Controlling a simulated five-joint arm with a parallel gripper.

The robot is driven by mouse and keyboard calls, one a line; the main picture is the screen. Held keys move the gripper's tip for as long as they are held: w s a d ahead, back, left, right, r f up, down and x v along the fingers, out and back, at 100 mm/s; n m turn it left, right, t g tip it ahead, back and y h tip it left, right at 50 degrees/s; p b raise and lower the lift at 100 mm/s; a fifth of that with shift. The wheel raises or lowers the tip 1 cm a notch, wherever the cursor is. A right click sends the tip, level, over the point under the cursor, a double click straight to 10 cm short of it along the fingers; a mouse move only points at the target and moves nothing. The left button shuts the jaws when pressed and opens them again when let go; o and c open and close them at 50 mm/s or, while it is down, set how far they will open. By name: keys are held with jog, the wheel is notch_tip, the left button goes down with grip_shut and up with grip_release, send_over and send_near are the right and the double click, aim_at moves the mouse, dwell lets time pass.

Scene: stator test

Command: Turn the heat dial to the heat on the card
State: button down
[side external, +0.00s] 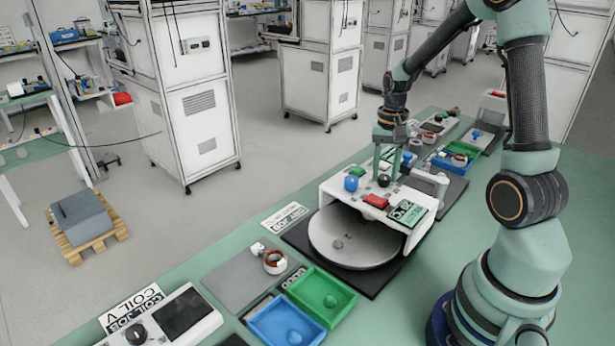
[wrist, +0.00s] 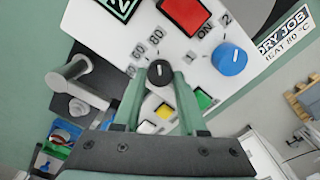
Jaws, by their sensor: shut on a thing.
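The heat dial is a black knob with a white pointer line (wrist: 160,73), on the white slanted panel of the dryer (side external: 337,192). In the wrist view my gripper (wrist: 159,80) has its two green fingers shut on the dial's sides. The pointer line points roughly up in the picture, near printed numbers that look like 60 and 80; I cannot tell the exact setting. The card (wrist: 287,38) reads DRY JOB, HEAT AT 80 °C. In the side view my gripper (side external: 388,172) is down on the panel at the black dial (side external: 383,181).
Beside the dial are a blue knob (wrist: 229,58), a red button (wrist: 184,15), and yellow (wrist: 165,111) and green (wrist: 204,99) buttons. A round grey plate (side external: 350,243) lies under the panel. Blue (side external: 262,332) and green (side external: 345,312) trays stand nearer the front.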

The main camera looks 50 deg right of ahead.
aim_at(384, 176)
jog(key=shift+a, duration=0.15)
jog(key=shift+c, duration=2.3)
grip_release()
notch_tip(384, 176, up, 12)
jog(key=shift+w, duration=0.1)
jog(key=s+a+r+n+t, duration=0.1)
jog(key=s+a+n+t, duration=0.1)
jog(key=a+n, duration=0.3)
jog(key=s+a+r+n+t, duration=0.2)
jog(key=a+n, duration=0.4)
jog(key=a, duration=0.8)
jog(key=shift+a+r+t, duration=0.2)
jog(key=shift+t, duration=0.7)
